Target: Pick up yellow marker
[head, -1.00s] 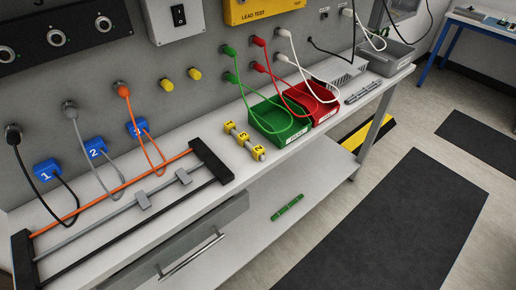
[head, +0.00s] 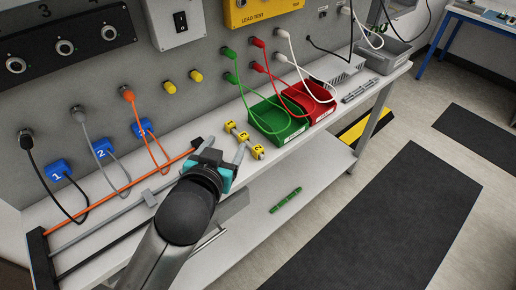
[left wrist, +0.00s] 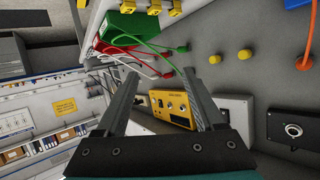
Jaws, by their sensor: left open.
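Yellow numbered markers stand in a short row on the white bench, in front of the green bin; in the head view they are a back one (head: 230,127), a middle one (head: 243,136) and a front one (head: 257,152). Yellow blocks (left wrist: 154,7) also show at the top edge of the left wrist view, partly cut off. My left gripper (head: 224,147) is open and empty, just left of the markers. In the left wrist view its fingers (left wrist: 158,75) are apart, with nothing between them. My right gripper is not in view.
A green bin (head: 261,123) and a red bin (head: 320,111) with cables stand behind the markers. Blue numbered blocks (head: 103,148) and a cable rack lie left. Yellow plugs (head: 196,76) sit on the wall panel. A green item (head: 285,200) lies on the lower shelf.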

